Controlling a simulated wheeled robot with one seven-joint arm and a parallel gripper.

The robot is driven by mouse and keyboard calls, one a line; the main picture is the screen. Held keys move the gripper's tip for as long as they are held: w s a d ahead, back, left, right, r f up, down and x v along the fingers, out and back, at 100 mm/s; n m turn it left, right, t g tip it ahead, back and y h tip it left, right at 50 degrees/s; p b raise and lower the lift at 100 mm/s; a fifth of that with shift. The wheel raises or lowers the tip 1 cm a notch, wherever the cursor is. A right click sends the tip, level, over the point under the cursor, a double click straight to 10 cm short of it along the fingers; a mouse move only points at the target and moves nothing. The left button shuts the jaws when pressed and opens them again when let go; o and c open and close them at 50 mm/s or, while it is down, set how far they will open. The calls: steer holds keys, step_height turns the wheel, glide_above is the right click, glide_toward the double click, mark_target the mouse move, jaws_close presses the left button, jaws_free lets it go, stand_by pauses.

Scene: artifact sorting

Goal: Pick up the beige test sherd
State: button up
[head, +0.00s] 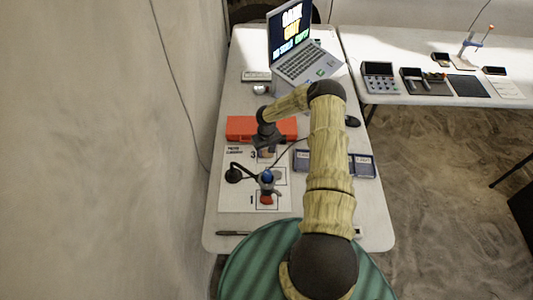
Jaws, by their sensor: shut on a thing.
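My gripper (266,149) points down over the top square, marked 3, of a white printed mat (232,200). It is shut on a small beige sherd (267,154), which shows only in part below the fingers. Whether the sherd touches the mat cannot be told from this angle. A reddish sherd (266,199) lies in the bottom square, marked 1. A dark device with a blue top (268,175) is over the middle of the mat and hides what is under it.
A black stand (233,174) with a curved arm is on the mat's left. An orange case (240,126) lies behind my gripper, with a laptop (298,65) farther back. Dark blue trays (362,166) lie to the right. A pen (233,233) lies near the front edge.

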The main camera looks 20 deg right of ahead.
mark_target(266, 154)
steer(key=shift+r, duration=0.1)
step_height(266, 154, up, 10)
steer(key=b, duration=0.2)
steer(key=shift+b, duration=0.35)
steer(key=shift+a, duration=0.1)
stand_by(0.4)
steer(key=s+a+r, duration=0.1)
steer(key=s+a, duration=0.2)
steer(key=a, duration=0.3)
steer(key=s+a+r, duration=0.2)
steer(key=s+a, duration=0.1)
steer(key=a, duration=0.2)
steer(key=shift+a+r+m, duration=0.3)
steer(key=shift+a+m, duration=0.1)
